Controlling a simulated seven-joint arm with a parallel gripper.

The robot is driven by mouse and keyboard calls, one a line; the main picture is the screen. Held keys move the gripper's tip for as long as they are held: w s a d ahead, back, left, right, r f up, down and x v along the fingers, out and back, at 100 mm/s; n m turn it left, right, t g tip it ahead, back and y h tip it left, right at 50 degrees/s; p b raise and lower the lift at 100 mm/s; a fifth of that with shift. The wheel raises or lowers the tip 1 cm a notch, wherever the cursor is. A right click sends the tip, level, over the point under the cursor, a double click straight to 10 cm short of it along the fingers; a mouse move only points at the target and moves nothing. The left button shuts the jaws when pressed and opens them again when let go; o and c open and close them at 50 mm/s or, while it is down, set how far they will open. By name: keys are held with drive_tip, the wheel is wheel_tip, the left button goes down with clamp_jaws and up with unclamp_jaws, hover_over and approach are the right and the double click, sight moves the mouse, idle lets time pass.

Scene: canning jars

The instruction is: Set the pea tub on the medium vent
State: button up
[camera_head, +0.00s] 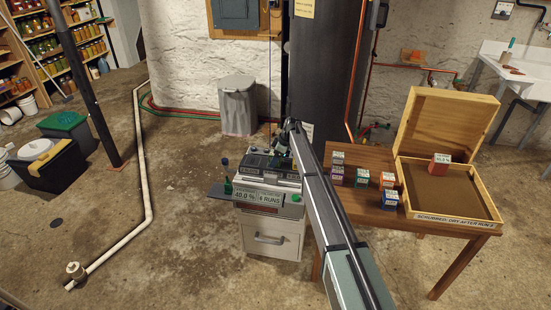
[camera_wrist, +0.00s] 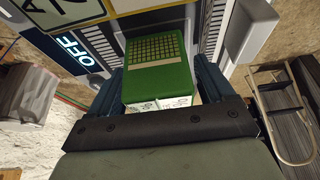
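My gripper (camera_wrist: 160,92) has its two dark blue fingers against both sides of a green-topped box (camera_wrist: 157,62), apparently the pea tub. The box has a grid of small dots on its top and white labels on its near side. In the head view my gripper (camera_head: 281,146) is over the back right of the machine (camera_head: 266,182), and my arm hides part of it. The machine's display reads 40.0 % and 6 runs. Dark panels show on its top. I cannot tell which is the medium vent, nor whether the box touches the machine.
Several small labelled boxes (camera_head: 389,199) stand on the wooden table (camera_head: 370,165) to the right. An open wooden case (camera_head: 436,182) there holds one red box (camera_head: 440,163). A dark cylinder (camera_head: 322,70) stands close behind the machine. A grey bin (camera_head: 238,106) is at the back left.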

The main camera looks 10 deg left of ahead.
drive_tip(key=shift+o, duration=0.5)
drive_tip(key=shift+r, duration=0.25)
drive_tip(key=v, duration=1.1)
drive_tip(key=shift+d+r, duration=0.25)
drive_tip(key=shift+r, duration=0.1)
idle(1.4)
